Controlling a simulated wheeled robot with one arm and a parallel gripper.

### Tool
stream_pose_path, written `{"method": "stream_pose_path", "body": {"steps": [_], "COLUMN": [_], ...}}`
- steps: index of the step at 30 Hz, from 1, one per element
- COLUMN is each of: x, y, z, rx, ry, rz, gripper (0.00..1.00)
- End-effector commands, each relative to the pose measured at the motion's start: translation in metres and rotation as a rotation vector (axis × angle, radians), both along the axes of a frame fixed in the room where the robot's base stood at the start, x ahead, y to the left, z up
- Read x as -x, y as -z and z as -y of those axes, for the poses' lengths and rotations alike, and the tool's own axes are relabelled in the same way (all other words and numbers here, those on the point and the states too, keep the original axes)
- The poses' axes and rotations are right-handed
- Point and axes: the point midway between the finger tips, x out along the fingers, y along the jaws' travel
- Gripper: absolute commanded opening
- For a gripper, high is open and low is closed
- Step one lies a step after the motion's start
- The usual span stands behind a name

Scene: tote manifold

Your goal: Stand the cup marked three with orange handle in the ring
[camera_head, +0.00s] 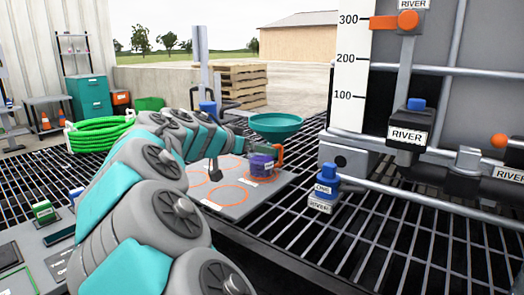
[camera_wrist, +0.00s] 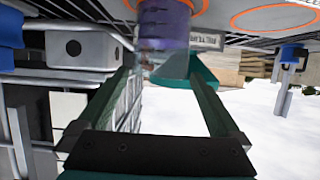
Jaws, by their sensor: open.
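The purple cup (camera_head: 262,168) with an orange handle (camera_head: 280,155) stands upright near the right side of the grey board. Its marking is too small to read. Orange rings (camera_head: 229,197) are drawn on the board (camera_head: 262,208). In the wrist view, which is upside down, the cup (camera_wrist: 163,25) shows at the top with an orange ring arc (camera_wrist: 203,6) around its base; its handle is not clear there. My gripper (camera_wrist: 160,75) is open and empty, and the cup is just ahead, between the lines of its fingers. In the head view my arm partly hides the board.
A teal bowl (camera_head: 275,123) is just behind the cup. A green hose coil (camera_head: 98,135) lies at the left. The black grating at the front right is clear.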

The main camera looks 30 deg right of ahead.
Motion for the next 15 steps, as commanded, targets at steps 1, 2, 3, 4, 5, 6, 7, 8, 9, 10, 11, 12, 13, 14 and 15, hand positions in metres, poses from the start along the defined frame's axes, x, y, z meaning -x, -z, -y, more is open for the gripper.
{"method": "stream_pose_path", "body": {"steps": [1, 2, 3, 4, 5, 6, 7, 8, 9, 10, 11, 12, 13, 14, 15], "x": [0.003, 0.005, 0.008, 0.010, 0.011, 0.014, 0.016, 0.018, 0.019, 0.020, 0.021, 0.022, 0.022, 0.023, 0.023], "y": [-0.003, -0.005, -0.009, -0.011, -0.014, -0.017, -0.019, -0.020, -0.023, -0.024, -0.025, -0.027, -0.028, -0.028, -0.029], "z": [-0.011, -0.016, -0.024, -0.029, -0.034, -0.040, -0.044, -0.048, -0.053, -0.056, -0.059, -0.062, -0.064, -0.066, -0.067], "rx": [0.000, 0.001, 0.001, 0.002, 0.002, 0.001, 0.000, 0.001, 0.001, 0.002, 0.002, 0.002, 0.002, 0.001, 0.001], "ry": [-0.002, -0.001, -0.001, -0.003, -0.003, -0.001, 0.000, 0.000, 0.001, 0.000, 0.000, -0.001, -0.001, -0.001, -0.001], "rz": [0.002, 0.002, 0.001, 0.002, 0.002, 0.002, 0.002, 0.001, 0.001, 0.001, 0.001, 0.000, 0.000, 0.000, 0.001], "gripper": [1.00, 1.00, 1.00, 1.00, 1.00, 1.00, 1.00, 1.00, 1.00, 1.00, 1.00, 1.00, 1.00, 1.00, 1.00]}}
